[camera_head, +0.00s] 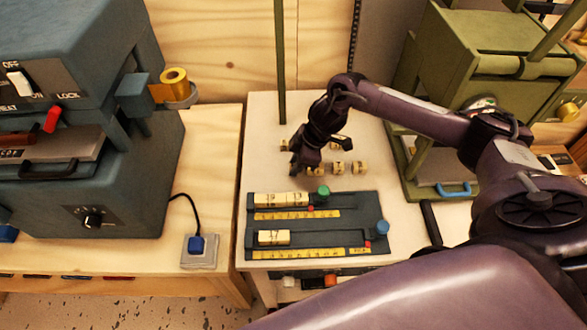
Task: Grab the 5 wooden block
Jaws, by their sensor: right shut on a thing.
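Several small wooden blocks lie on the pale table behind a dark tray (352,209). Two clear ones are a middle block (338,167) and a right block (359,167); their marks are too small to read, so I cannot tell which is the 5. My right gripper (298,168) points down at the left end of this row, shut on a block that its dark fingers mostly hide. The tray's upper slot holds a row of blocks (280,200), and its lower slot holds a shorter row (273,237). My left gripper is out of view.
A blue-grey machine (105,195) stands on the left bench. A green machine (420,110) stands at the right, behind my right arm. A thin green post (280,60) rises behind the blocks. The tray has a green knob (323,191) and a blue knob (382,227).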

